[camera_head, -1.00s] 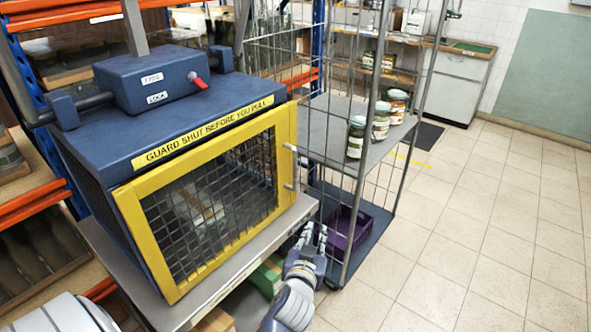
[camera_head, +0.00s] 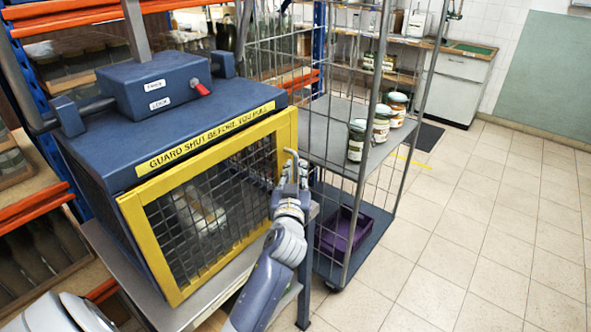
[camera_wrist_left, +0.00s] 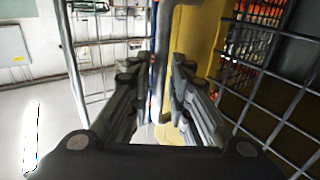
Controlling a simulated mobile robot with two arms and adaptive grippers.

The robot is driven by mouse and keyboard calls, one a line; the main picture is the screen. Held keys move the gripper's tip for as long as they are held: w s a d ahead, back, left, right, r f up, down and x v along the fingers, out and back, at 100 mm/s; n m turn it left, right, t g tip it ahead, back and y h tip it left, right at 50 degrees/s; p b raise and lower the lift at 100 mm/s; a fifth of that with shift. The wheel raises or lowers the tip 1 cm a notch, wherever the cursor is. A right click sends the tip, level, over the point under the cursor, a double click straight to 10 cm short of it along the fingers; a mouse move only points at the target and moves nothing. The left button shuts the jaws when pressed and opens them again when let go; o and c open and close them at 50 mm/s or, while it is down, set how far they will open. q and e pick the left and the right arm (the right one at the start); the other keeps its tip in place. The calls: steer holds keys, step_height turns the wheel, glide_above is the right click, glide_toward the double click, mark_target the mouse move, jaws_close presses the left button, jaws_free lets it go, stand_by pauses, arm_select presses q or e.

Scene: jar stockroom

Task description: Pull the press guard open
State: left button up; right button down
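The press guard (camera_head: 156,245) is a yellow frame with dark wire mesh on the front of a blue press (camera_head: 110,148). It looks shut against the housing. Its grey bar handle (camera_head: 290,153) is on the right side of the frame. My left gripper (camera_head: 293,172) is at this handle, in front of the guard's right edge. In the left wrist view, the handle (camera_wrist_left: 163,75) stands between the two spread fingers, with gaps beside it. The yellow frame (camera_wrist_left: 203,45) is just behind the right finger. A pale object (camera_head: 205,215) shows behind the mesh. My right gripper is out of view.
A wire cage trolley (camera_head: 345,110) stands close on the right, with several jars (camera_head: 381,122) on its shelf and a purple crate (camera_head: 341,232) below. Tiled floor (camera_head: 465,235) is clear at right.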

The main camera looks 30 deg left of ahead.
arm_select(q)
steer(key=shift+w+a, duration=0.2)
steer(key=shift+w, duration=0.15)
steer(key=shift+c, duration=0.5)
jaws_close()
steer(key=shift+d, duration=0.1)
